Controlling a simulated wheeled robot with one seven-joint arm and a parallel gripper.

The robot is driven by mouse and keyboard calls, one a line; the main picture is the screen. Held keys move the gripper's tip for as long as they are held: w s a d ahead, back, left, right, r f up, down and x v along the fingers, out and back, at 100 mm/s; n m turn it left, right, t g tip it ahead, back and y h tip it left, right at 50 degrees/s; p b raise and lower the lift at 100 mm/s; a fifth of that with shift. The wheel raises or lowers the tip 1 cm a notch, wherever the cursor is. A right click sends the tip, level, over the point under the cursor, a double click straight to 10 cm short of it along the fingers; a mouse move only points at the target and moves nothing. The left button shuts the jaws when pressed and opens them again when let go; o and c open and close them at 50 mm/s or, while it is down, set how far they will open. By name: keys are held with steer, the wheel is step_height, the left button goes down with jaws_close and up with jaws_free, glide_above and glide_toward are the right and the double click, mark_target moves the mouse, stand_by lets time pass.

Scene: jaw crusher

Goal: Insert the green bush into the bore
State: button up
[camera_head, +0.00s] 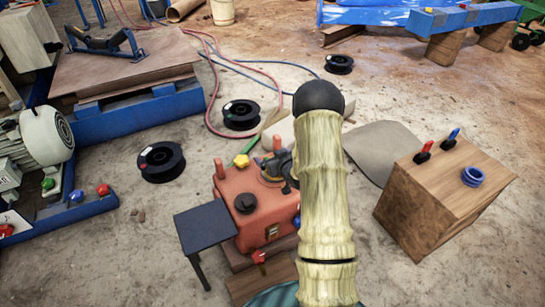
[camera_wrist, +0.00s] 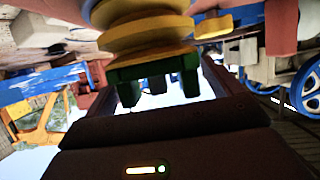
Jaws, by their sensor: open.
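I cannot make out the green bush with certainty. In the wrist view a dark green piece (camera_wrist: 150,65) with prongs pointing down sits below stacked yellow rings (camera_wrist: 145,30); I cannot tell what it is. My gripper (camera_wrist: 158,86) is open, its dark housing filling the lower wrist view. In the head view my pale arm covers the right part of a red machine (camera_head: 240,192) and hides my gripper. The machine carries a black knob, a yellow star knob (camera_head: 241,160) and a grey round part (camera_head: 273,168). A green rod (camera_head: 246,146) shows behind it. No bore is clearly visible.
A wooden block (camera_head: 430,205) at the right bears a blue ringed part (camera_head: 473,176) and red and blue switches. A small dark table (camera_head: 205,226) stands left of the machine. Black spools (camera_head: 161,161) and hoses lie on the floor. A motor bench stands at the far left.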

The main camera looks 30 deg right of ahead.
steer(key=p+v, duration=0.6)
steer(key=v, duration=1.1)
steer(key=shift+s, duration=0.25)
steer(key=a+r+g+h+p, duration=0.1)
steer(key=a+r+g+p, duration=0.3)
steer(key=a+r+g, duration=0.45)
steer(key=s+a+r+g+p, duration=0.2)
steer(key=s+a+r+p, duration=0.1)
steer(key=s+a+r, duration=0.8)
steer(key=w+d+p+v, duration=0.1)
steer(key=w+p+v, duration=0.1)
steer(key=p+v, duration=1)
steer(key=w+d+r+p+v, duration=0.1)
steer(key=w+p+v, duration=0.2)
steer(key=p+v, duration=1)
steer(key=w+d+r+p+v, duration=0.1)
steer(key=w+p+v, duration=0.2)
steer(key=p+v, duration=0.9)
steer(key=shift+r+y+p, duration=0.3)
steer(key=shift+r, duration=0.3)
